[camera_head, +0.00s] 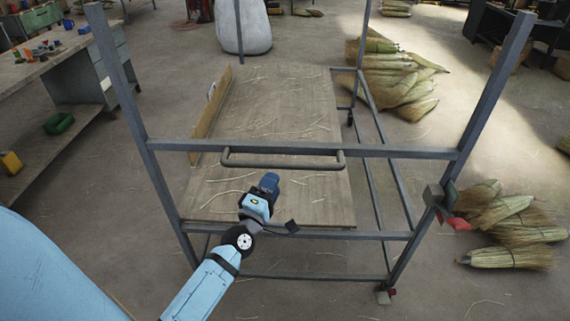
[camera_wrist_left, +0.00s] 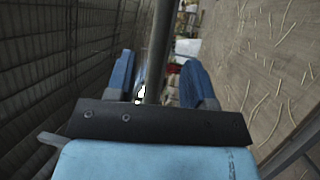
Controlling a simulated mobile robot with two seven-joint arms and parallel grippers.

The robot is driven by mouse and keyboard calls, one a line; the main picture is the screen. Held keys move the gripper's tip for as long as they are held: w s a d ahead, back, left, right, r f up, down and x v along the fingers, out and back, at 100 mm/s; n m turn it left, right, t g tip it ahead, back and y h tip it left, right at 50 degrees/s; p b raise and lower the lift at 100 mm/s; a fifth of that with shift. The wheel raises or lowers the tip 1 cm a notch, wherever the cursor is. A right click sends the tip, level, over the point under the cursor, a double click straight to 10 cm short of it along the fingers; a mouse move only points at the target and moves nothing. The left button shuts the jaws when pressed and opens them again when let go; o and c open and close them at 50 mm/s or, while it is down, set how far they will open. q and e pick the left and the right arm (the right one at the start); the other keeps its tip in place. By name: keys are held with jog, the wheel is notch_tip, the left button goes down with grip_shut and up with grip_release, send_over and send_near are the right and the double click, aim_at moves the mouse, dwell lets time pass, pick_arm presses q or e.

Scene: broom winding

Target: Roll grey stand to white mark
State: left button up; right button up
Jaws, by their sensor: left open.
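The grey stand (camera_head: 400,153) is a metal frame on casters. It fills the middle of the head view and carries a wooden board strewn with straw. A grey bar handle (camera_head: 282,165) is fixed at its near side. My left gripper (camera_head: 270,180) is just below and in front of the handle, pointing toward it. In the left wrist view its two blue fingers (camera_wrist_left: 160,85) are apart, and a grey bar (camera_wrist_left: 158,45) shows in the gap between them. I cannot tell if either finger touches the bar. No white mark on the floor shows. My right gripper is out of view.
Straw brooms lie on the floor right of the stand (camera_head: 510,220) and behind it (camera_head: 395,75). A pale sack (camera_head: 243,25) stands behind it. A workbench (camera_head: 75,45) and a low shelf with a green bin (camera_head: 59,123) are at left. Some bare floor shows between.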

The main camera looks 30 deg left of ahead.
aim_at(282, 168)
pick_arm(q)
jog(key=x, duration=0.7)
jog(key=shift+w+r+p, duration=0.1)
jog(key=shift+w+p, duration=0.25)
jog(key=shift+w, duration=0.05)
jog(key=shift+c, duration=0.5)
grip_shut()
